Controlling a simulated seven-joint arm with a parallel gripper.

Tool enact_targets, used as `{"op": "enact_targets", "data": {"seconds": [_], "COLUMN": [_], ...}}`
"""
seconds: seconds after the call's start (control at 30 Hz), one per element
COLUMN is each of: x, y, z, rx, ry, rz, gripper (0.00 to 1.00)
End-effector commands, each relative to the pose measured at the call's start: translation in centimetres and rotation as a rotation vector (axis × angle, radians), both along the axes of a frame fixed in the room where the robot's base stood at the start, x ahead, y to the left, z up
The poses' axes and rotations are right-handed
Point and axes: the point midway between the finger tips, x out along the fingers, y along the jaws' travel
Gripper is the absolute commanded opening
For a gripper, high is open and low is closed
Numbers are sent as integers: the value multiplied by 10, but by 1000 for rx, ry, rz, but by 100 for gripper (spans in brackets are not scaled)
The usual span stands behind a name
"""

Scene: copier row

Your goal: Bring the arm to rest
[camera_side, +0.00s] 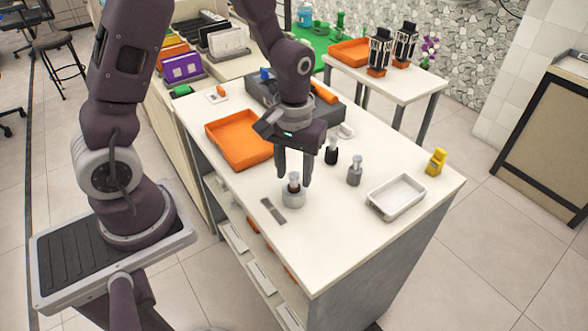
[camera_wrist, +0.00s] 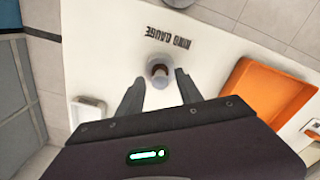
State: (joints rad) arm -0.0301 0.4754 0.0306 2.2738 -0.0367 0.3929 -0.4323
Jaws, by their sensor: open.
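My gripper (camera_side: 295,181) points down over the white worktop (camera_side: 330,225), its two fingers apart. In the side view, a short grey cylinder with a narrower knob and a dark band (camera_side: 293,195) stands on the worktop right below and between the fingertips. The wrist view shows it as a round piece (camera_wrist: 159,73) with a dark centre between the open fingers (camera_wrist: 160,78). I cannot tell whether the fingertips touch it. The printed words "RING GAUGE" (camera_wrist: 168,38) lie upside down on the worktop beyond it.
Near my gripper stand a black-based plug (camera_side: 331,154) and a grey plug (camera_side: 354,172). A white tray (camera_side: 398,197), a yellow piece (camera_side: 436,161) and an orange tray (camera_side: 240,140) sit on the worktop. A dark grey block (camera_side: 262,92) is behind my gripper. The front right corner is clear.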

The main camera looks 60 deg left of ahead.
Motion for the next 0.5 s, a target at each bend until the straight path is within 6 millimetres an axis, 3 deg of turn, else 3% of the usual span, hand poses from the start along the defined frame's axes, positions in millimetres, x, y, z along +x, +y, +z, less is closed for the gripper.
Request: {"op": "enact_targets", "data": {"seconds": [0.13, 0.5], "x": [2, -3], "y": [0, -1], "z": [14, 82], "rx": [0, -1], "ry": [-7, -26], "rz": [-1, -20], "gripper": [42, 42]}}
